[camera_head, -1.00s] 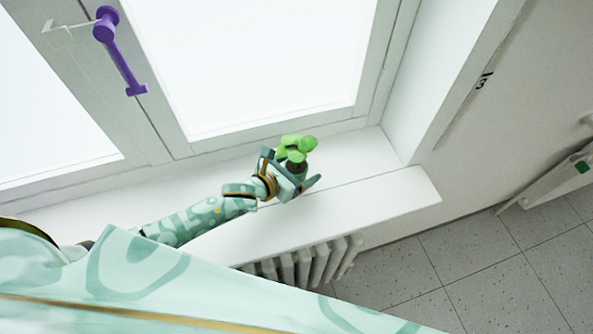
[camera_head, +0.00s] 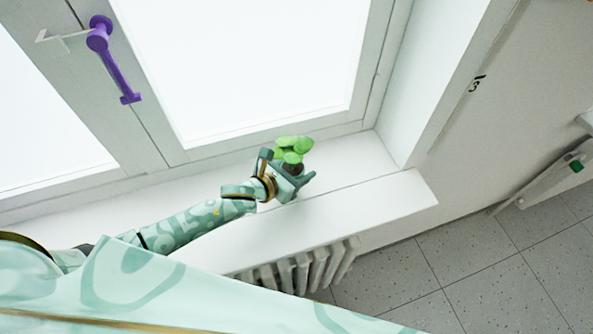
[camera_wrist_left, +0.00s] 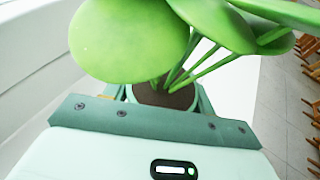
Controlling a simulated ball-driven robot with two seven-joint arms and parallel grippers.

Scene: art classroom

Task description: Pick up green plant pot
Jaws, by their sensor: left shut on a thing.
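The green plant pot (camera_wrist_left: 166,97) holds dark soil and a plant with broad round green leaves (camera_head: 293,147). In the head view the plant is over the white window sill, near its right end, and the pot is mostly hidden by my gripper. My left gripper (camera_head: 291,177) is shut on the pot, with its fingers on either side. In the left wrist view the leaves (camera_wrist_left: 130,40) cover much of the upper picture, and the pot rim shows between the fingers. I cannot tell whether the pot touches the sill. My right gripper is not in view.
The white sill (camera_head: 370,205) is bare around the plant. A window with a purple handle (camera_head: 115,62) stands behind it, and a white side wall (camera_head: 425,80) at the right. A radiator (camera_head: 300,268) is below the sill. Open tiled floor (camera_head: 480,270) lies at the right.

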